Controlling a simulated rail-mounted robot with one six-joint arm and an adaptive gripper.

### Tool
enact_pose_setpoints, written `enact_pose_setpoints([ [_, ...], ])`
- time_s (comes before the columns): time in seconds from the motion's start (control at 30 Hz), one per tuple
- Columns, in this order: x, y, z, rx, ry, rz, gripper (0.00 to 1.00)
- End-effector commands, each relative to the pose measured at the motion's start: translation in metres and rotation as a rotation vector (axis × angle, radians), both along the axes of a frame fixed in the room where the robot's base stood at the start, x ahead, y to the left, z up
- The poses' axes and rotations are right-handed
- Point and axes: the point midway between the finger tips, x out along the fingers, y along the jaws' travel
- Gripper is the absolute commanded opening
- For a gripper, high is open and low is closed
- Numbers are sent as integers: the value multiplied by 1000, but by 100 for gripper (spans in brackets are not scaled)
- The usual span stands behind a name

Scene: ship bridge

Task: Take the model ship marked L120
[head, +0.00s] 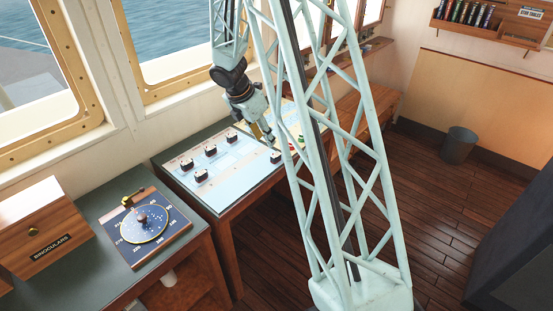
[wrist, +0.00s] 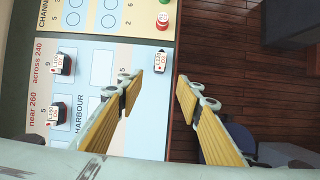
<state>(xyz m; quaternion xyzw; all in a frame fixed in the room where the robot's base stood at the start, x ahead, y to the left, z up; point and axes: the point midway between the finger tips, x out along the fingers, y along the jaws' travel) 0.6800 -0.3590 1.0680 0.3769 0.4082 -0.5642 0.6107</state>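A small dark model ship with a white label (wrist: 160,60) stands near the right edge of the chart table in the wrist view, just beyond my left fingertip. Its label is too small to read surely. Two more labelled model ships stand further left, one by "across 240" (wrist: 62,64) and one by "near 260" (wrist: 57,114). In the head view several dark ships stand on the chart, such as one at the front (head: 201,175) and one by the right edge (head: 275,157). My gripper (wrist: 160,88) is open and empty above the table's right edge.
The chart table (head: 232,175) has blue and yellow zones; red, white and green pieces (wrist: 163,14) stand on the yellow part. A binoculars box (head: 45,228) and round dial board (head: 145,223) are at left. Wooden floor lies right of the table.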

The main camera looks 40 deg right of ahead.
Motion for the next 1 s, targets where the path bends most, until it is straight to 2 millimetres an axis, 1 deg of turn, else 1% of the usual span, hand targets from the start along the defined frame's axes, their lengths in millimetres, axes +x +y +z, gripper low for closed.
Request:
enact_pose_setpoints([
  [0.27, 0, 0, -1, 0, 0, -1, 33],
  [0.43, 0, -4, -9, 0, 1, -1, 33],
  [1.0, 2, -28, -69, 1, 1, -1, 33],
])
